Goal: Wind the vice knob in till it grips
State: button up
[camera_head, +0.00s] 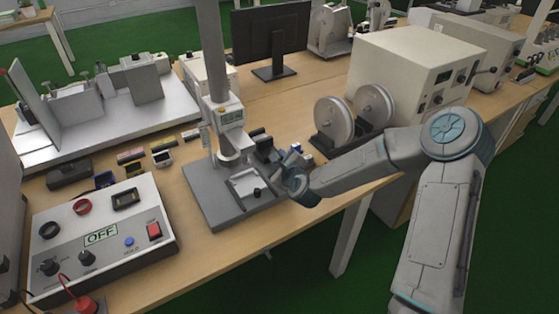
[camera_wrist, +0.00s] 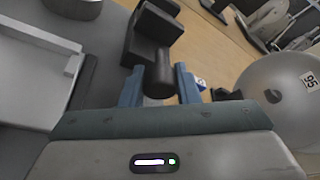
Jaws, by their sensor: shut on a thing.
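The vice (camera_wrist: 150,35) is a dark block with a jaw, and its black cylindrical knob (camera_wrist: 159,75) points toward my wrist camera. My gripper (camera_wrist: 160,88) has its two blue fingers on either side of the knob and is shut on it. In the head view, the vice (camera_head: 262,148) stands at the right of the grey test stand base (camera_head: 210,200), and my gripper (camera_head: 288,165) reaches it from the right. The knob is hidden there by my gripper. I cannot tell whether the vice jaws grip anything.
The stand's grey column (camera_head: 211,50) rises close to the vice. Two metal discs (camera_head: 335,122) stand behind my forearm, and one disc (camera_wrist: 280,85) is close at the right in the wrist view. A control box (camera_head: 100,240) marked OFF sits at the left.

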jog(key=shift+f+m+g+y, duration=0.1)
jog(key=shift+m+g+y, duration=0.25)
jog(key=shift+m, duration=0.25)
jog(key=o, duration=1)
jog(key=shift+c, duration=0.2)
jog(key=shift+s, duration=0.1)
jog(key=v, duration=1.3)
jog(key=shift+s, duration=0.35)
jog(key=shift+d, duration=0.1)
